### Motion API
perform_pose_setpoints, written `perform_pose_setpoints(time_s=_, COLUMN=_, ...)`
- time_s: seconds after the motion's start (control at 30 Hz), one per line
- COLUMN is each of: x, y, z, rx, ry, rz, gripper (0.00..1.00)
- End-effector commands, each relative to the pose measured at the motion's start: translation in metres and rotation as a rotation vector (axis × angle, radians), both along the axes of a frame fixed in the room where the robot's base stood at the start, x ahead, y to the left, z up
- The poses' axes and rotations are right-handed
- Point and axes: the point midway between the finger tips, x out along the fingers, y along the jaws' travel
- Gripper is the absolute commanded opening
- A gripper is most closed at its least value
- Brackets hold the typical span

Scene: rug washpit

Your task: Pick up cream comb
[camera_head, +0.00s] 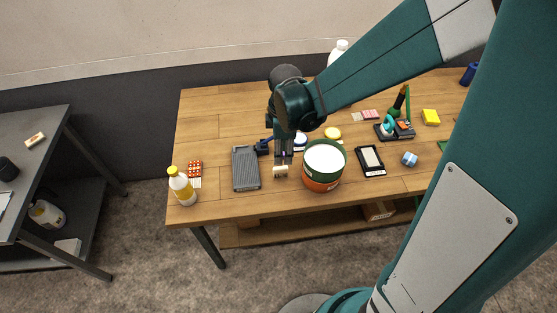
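A small cream object (280,172), which looks like the cream comb, is on the wooden table (225,104) near its front edge. It sits between a grey ribbed tray and a large round tin. My gripper (284,163) points down from above, with its fingertips right at the cream object's upper side. The fingers hide part of it. At this size I cannot tell whether the fingers touch it or how far apart they are.
The tin (323,180), with green and orange sides, stands close on the right. The grey tray (246,168) lies close on the left. A black-framed pad (370,160) lies right of the tin.

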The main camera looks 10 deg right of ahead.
Motion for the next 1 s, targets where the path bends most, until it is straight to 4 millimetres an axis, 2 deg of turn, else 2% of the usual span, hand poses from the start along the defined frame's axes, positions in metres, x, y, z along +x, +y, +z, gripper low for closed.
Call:
perform_pose_setpoints(time_s=0.2, x=0.004, y=0.007, z=-0.018, rx=-0.008, ry=0.029, rz=0.076, gripper=0.28)
perform_pose_setpoints(time_s=0.73, x=0.004, y=0.008, z=-0.024, rx=-0.009, ry=0.037, rz=0.094, gripper=0.28)
perform_pose_setpoints(time_s=1.0, x=0.004, y=0.008, z=-0.039, rx=-0.009, ry=0.037, rz=0.094, gripper=0.28)
